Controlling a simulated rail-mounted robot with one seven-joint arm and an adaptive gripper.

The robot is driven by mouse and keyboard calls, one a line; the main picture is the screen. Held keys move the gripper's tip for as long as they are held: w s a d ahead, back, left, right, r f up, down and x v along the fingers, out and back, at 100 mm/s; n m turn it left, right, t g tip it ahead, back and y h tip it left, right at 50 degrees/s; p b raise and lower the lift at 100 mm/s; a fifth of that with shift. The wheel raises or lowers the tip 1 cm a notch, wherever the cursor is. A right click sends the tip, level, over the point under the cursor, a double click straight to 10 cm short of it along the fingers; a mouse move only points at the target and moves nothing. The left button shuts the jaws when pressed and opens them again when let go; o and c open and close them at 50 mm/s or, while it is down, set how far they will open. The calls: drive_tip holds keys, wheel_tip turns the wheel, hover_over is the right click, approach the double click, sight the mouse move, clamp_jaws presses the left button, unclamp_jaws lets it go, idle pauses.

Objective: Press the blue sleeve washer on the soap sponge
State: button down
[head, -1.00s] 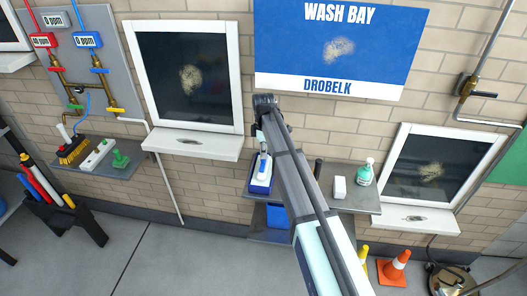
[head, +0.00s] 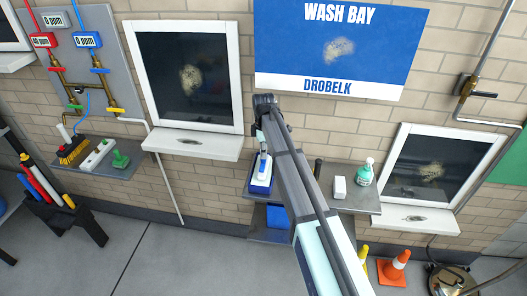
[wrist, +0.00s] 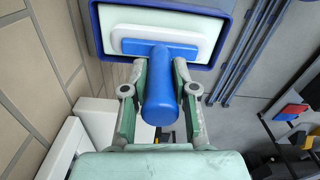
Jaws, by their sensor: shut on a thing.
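The blue sleeve washer has a blue handle (wrist: 160,102) and a white sleeve head (wrist: 127,46). My gripper (wrist: 160,72) is shut on the handle, with one finger on each side. The pale soap sponge (wrist: 208,27) lies in a blue tray (wrist: 224,42), and the washer head is over it. I cannot tell whether the head touches the sponge. In the head view the blue tray (head: 261,188) stands on the grey shelf, with the washer (head: 263,167) upright at it. My arm hides part of this area and most of the gripper.
A blue bin (head: 276,216) is below. Dirty windows (head: 188,75) (head: 432,168) flank the wash bay sign (head: 340,45).

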drive_tip(key=shift+r+p, duration=1.75)
drive_tip(key=shift+r, duration=1.75)
